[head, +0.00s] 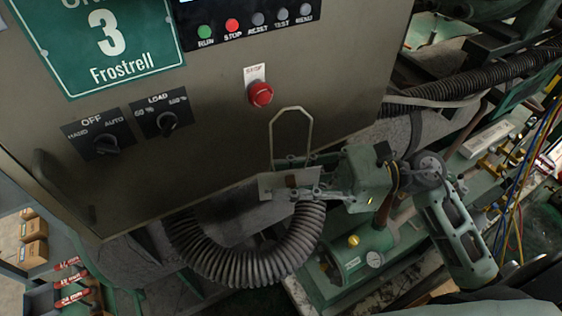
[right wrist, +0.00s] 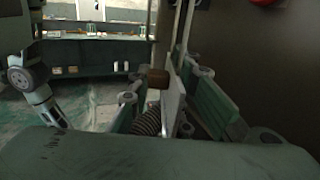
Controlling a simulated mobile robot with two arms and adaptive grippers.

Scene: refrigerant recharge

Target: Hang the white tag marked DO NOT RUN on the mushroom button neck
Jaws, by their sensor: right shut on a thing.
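The red mushroom button (head: 261,94) sticks out of the cabinet front below a small white STOP label. My right gripper (head: 300,188) is shut on the white tag (head: 270,187), below and a little right of the button. The tag's wire loop (head: 291,124) stands up above it and is apart from the button. In the right wrist view the tag (right wrist: 172,108) is edge-on between the fingers, and the red button (right wrist: 264,2) shows only at the top right edge. The tag's lettering cannot be read. My left gripper is not in view.
The cabinet panel (head: 215,150) carries two rotary switches (head: 107,145) at left and a row of small buttons (head: 232,25) above. A corrugated hose (head: 245,270) curves below the gripper. Green machinery and pipes crowd the right side.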

